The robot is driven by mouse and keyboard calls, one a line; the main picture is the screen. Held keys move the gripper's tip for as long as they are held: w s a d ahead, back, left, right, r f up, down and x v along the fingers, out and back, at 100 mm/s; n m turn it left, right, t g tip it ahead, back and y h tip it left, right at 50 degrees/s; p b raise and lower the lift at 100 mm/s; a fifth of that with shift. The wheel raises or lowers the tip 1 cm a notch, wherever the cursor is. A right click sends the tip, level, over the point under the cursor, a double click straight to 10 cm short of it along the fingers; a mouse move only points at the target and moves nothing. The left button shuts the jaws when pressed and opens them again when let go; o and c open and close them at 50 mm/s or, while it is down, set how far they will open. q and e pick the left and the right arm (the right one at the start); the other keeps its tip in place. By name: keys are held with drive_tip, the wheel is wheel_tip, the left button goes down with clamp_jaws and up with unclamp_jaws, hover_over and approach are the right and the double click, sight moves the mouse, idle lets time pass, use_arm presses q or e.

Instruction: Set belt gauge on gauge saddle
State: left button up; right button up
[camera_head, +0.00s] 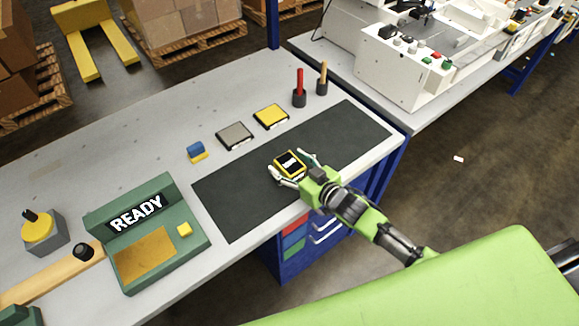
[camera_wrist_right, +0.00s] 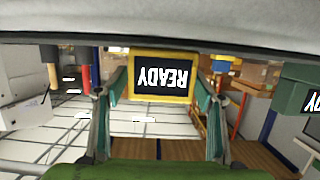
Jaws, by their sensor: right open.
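A small yellow-framed block with a black screen, which looks like the belt gauge (camera_head: 289,160), stands on the dark mat (camera_head: 231,205). In the right wrist view the gauge (camera_wrist_right: 162,76) reads READY upside down. My right gripper (camera_head: 286,168) is open around it, one finger on each side; whether they touch it I cannot tell. In the wrist view the gripper (camera_wrist_right: 155,95) has both fingers beside the frame. A yellow-topped square holder (camera_head: 271,117) and a grey-topped one (camera_head: 235,136) sit behind the mat; which is the gauge saddle I cannot tell. My left gripper is not in view.
A green console (camera_head: 150,232) marked READY stands left of the mat. A blue and yellow block (camera_head: 197,152), a red-handled tool (camera_head: 299,88) and a tan-handled tool (camera_head: 322,78) stand behind the mat. The mat is otherwise clear.

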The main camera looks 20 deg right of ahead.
drive_tip(key=shift+s, duration=0.1)
drive_tip(key=shift+c, duration=0.5)
drive_tip(key=shift+r, duration=0.1)
drive_tip(key=c, duration=1.3)
drive_tip(key=shift+c, duration=0.2)
